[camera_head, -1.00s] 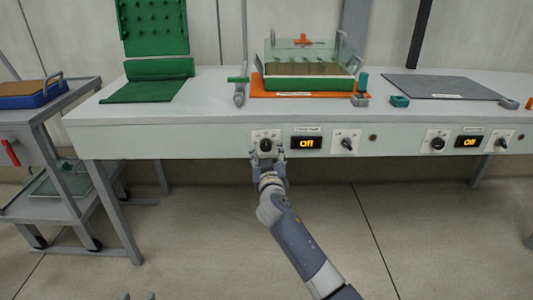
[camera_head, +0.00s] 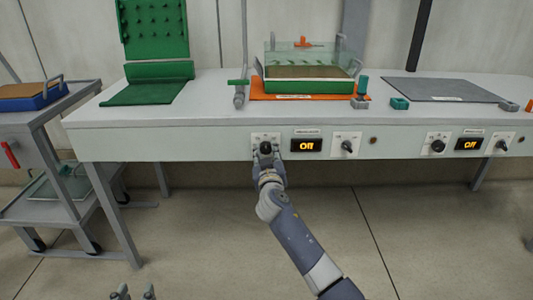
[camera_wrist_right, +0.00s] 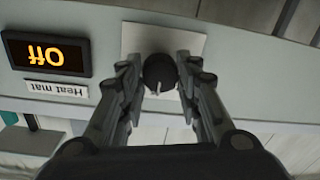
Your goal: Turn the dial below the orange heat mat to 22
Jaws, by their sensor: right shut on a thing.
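The orange heat mat (camera_head: 262,89) lies on the bench under a green tray with a clear cover. Below it, on the bench front, is a black dial (camera_head: 265,147) on a white plate, left of a display (camera_head: 306,145) reading "Off". My right gripper (camera_head: 266,155) is shut on this dial, one finger on each side. In the right wrist view the dial (camera_wrist_right: 160,72) sits between the fingertips, with the "Heat mat" label and "Off" display upside down at left. My left gripper (camera_head: 134,291) shows only its fingertips, apart and empty, at the bottom edge.
A second knob (camera_head: 347,146) is right of the display. A grey mat (camera_head: 440,88) lies at right, above another "Off" display (camera_head: 468,143) and two knobs. A green sheet (camera_head: 150,91) is at left. A cart (camera_head: 40,135) stands far left. The floor before the bench is clear.

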